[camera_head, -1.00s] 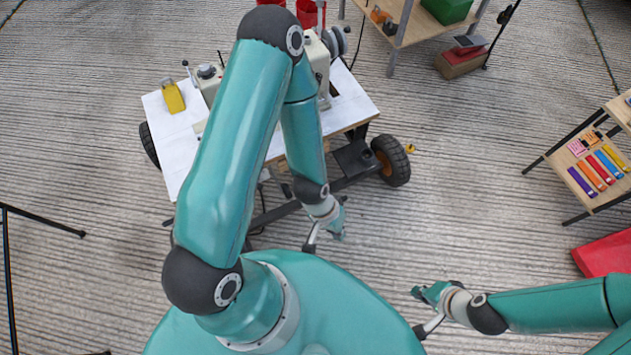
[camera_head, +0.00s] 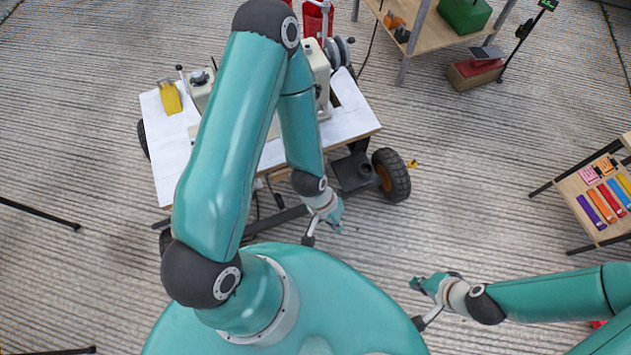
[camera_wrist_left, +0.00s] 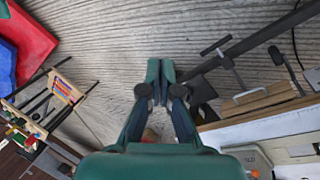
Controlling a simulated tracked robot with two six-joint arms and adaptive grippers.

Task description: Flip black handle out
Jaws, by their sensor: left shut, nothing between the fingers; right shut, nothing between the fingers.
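A wheeled cart with a white top (camera_head: 174,154) stands ahead of me in the head view. It carries a cream machine (camera_head: 318,66), partly hidden behind my left arm. My left gripper (camera_head: 337,222) is shut and empty, low in front of the cart's near edge. In the left wrist view its fingers (camera_wrist_left: 160,76) are closed together over bare floor. To their right are a dark T-shaped bar (camera_wrist_left: 223,53) and a black-ended lever (camera_wrist_left: 284,61) by the cart. I cannot tell which is the black handle. My right gripper (camera_head: 424,285) is shut and empty above the floor at lower right.
A yellow block (camera_head: 171,98) lies on the cart's left part. A black tyre (camera_head: 391,175) sticks out at its right. A wooden shelf with coloured strips (camera_head: 583,216) stands far right, and a wooden table (camera_head: 430,37) at the back.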

